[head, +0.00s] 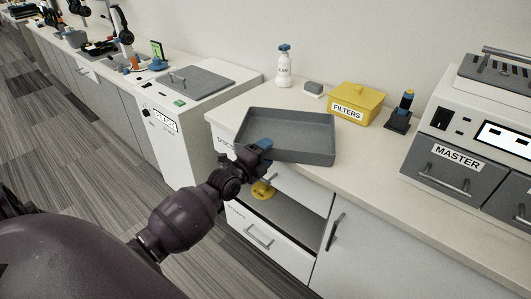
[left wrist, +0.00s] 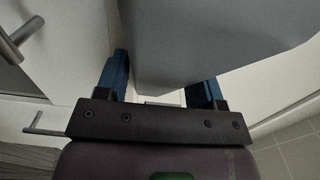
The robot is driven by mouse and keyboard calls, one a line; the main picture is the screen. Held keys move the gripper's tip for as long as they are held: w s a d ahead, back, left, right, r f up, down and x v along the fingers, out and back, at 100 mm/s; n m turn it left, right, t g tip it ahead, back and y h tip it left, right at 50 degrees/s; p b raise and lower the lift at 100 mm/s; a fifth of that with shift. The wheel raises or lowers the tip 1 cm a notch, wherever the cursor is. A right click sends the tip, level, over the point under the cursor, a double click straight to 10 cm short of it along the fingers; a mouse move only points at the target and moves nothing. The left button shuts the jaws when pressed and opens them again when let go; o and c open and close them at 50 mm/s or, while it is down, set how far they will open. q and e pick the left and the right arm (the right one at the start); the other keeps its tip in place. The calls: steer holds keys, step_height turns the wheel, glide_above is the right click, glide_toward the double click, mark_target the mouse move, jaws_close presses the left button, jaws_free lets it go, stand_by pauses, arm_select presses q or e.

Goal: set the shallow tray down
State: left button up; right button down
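The shallow tray (head: 300,153) is grey and empty. It is level over the front of the counter, and its near left part reaches past the counter edge; I cannot tell if its base rests on the top. In the left wrist view the tray's plain grey side (left wrist: 215,45) fills the upper right. My left gripper (head: 264,145) is at the tray's near left edge. Its blue fingers (left wrist: 163,88) stand wide apart, with the tray covering part of the right one. I cannot tell whether they touch the tray. My right gripper is not in view.
The MASTER unit (head: 455,160) stands at right. Below the tray, a yellow disc (head: 263,190) shows in an open space. Bare counter (head: 375,165) lies right of the tray.

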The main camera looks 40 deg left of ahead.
arm_select(q)
steer(key=shift+o, duration=1.2)
